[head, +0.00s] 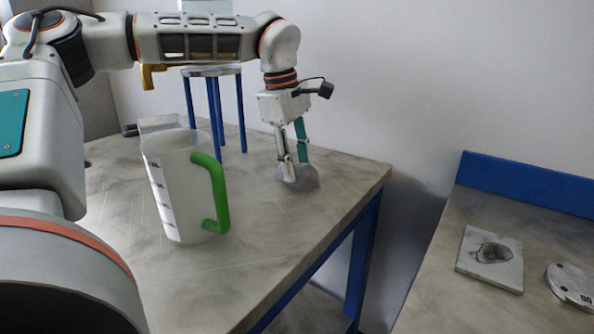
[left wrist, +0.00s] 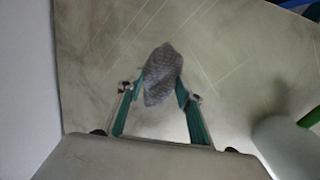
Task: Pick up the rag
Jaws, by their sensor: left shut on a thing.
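The rag (head: 299,177) is a small crumpled grey cloth at the far right part of the table with blue legs. My left gripper (head: 292,162) points down at it from above and is shut on it. In the left wrist view the rag (left wrist: 162,74) is bunched between the two green fingers of the gripper (left wrist: 160,93). In the head view the rag appears at the table surface; I cannot tell whether it touches the table. My right gripper is not in view.
A white measuring jug (head: 180,195) with a green handle stands left of the rag on the table (head: 265,245). A blue-legged stand (head: 212,72) is behind. A second bench at right holds a pale square plate (head: 490,258) and a round grey disc (head: 572,285).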

